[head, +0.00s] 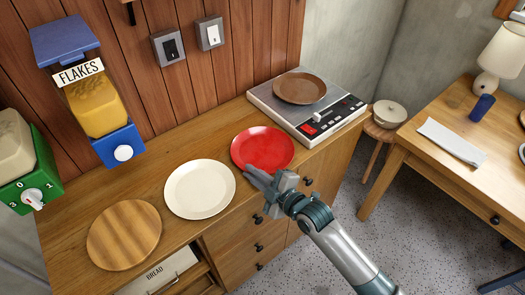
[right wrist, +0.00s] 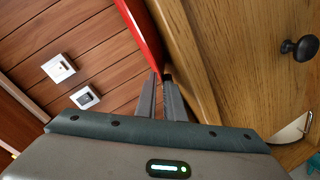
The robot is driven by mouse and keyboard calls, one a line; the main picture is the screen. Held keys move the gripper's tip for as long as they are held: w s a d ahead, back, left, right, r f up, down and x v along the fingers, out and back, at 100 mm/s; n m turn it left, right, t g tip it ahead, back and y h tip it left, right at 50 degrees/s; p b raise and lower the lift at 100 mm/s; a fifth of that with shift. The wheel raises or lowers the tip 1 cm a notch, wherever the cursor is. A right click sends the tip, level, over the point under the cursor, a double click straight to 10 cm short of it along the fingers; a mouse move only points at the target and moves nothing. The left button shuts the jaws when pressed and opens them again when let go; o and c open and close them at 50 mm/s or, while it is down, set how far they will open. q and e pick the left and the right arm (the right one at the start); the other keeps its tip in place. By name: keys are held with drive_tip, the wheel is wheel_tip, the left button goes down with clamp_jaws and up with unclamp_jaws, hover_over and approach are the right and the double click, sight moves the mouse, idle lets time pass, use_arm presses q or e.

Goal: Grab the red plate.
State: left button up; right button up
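The red plate (head: 263,149) lies on the wooden counter, between the cream plate and the scale. My right gripper (head: 258,179) is at its near edge in the head view. In the right wrist view the red plate (right wrist: 143,32) shows edge-on, its rim running down to the tips of my right gripper (right wrist: 161,78). The two fingers are close together, with the rim between their tips; they look shut on it. The plate appears to rest on the counter still. My left gripper is not in view.
A cream plate (head: 200,189) and a round wooden board (head: 124,235) lie to the left on the counter (head: 183,148). A scale (head: 326,127) bearing a brown plate (head: 300,88) stands to the right. Dispensers (head: 95,105) hang on the plank wall. Drawer knobs (head: 258,219) stick out in front.

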clamp_jaws()
drive_tip(key=shift+f, duration=0.1)
idle(1.2)
drive_tip(key=shift+r, duration=0.25)
drive_tip(key=shift+r, duration=0.65)
wheel_tip(320, 180, up, 3)
drive_tip(key=shift+f+b, duration=0.2)
drive_tip(key=shift+b, duration=0.45)
drive_tip(key=s+d+r+b, duration=0.2)
drive_tip(key=d+r, duration=0.5)
drive_tip(key=d, duration=0.4)
drive_tip(key=shift+s+d+b, duration=0.15)
drive_tip(key=shift+s+b, duration=0.25)
drive_tip(key=shift+s, duration=0.05)
